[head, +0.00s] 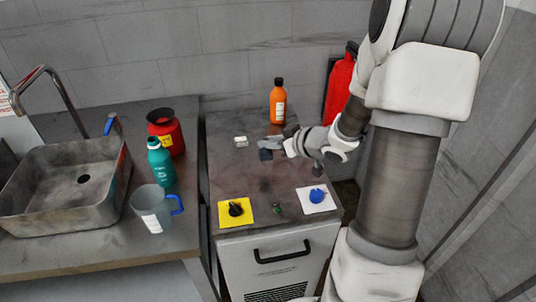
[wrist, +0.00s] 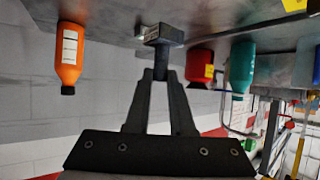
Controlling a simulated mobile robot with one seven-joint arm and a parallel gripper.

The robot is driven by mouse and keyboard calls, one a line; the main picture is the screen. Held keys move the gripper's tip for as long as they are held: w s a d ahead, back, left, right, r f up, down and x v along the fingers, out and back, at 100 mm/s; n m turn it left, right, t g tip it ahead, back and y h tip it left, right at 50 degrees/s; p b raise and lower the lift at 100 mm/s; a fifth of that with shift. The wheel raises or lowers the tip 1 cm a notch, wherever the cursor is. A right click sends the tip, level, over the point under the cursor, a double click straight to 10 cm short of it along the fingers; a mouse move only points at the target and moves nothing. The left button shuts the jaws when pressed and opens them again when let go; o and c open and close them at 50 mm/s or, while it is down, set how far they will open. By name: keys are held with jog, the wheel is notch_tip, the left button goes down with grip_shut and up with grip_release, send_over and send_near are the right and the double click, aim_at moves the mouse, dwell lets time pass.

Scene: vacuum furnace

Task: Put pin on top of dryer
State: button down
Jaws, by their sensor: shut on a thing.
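My gripper (head: 270,147) is over the back part of the dryer's top, coming in from the right. In the wrist view its two black fingers (wrist: 161,72) are shut on a small dark block-like piece, which I take for the pin (wrist: 163,34); it also shows in the head view (head: 265,155). The pin is at or very close to the dryer's top; I cannot tell whether it touches. The dryer (head: 240,180) is a grey cabinet with a dark, stained top, a black front handle and a grille.
Left are a sink (head: 65,185), teal bottle (head: 160,165), red container (head: 168,134) and jug (head: 152,208).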

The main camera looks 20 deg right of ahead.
aim_at(270, 151)
jog(key=shift+w+d+f, duration=0.15)
jog(key=shift+w+f, duration=0.25)
jog(key=shift+w, duration=0.2)
jog(key=shift+w+d+f, duration=0.1)
jog(key=shift+w+f, duration=0.25)
jog(key=shift+w, duration=0.2)
jog(key=shift+f+b, duration=0.75)
jog(key=shift+f, duration=1.1)
jog(key=shift+f, duration=0.2)
jog(key=c, duration=0.8)
grip_release()
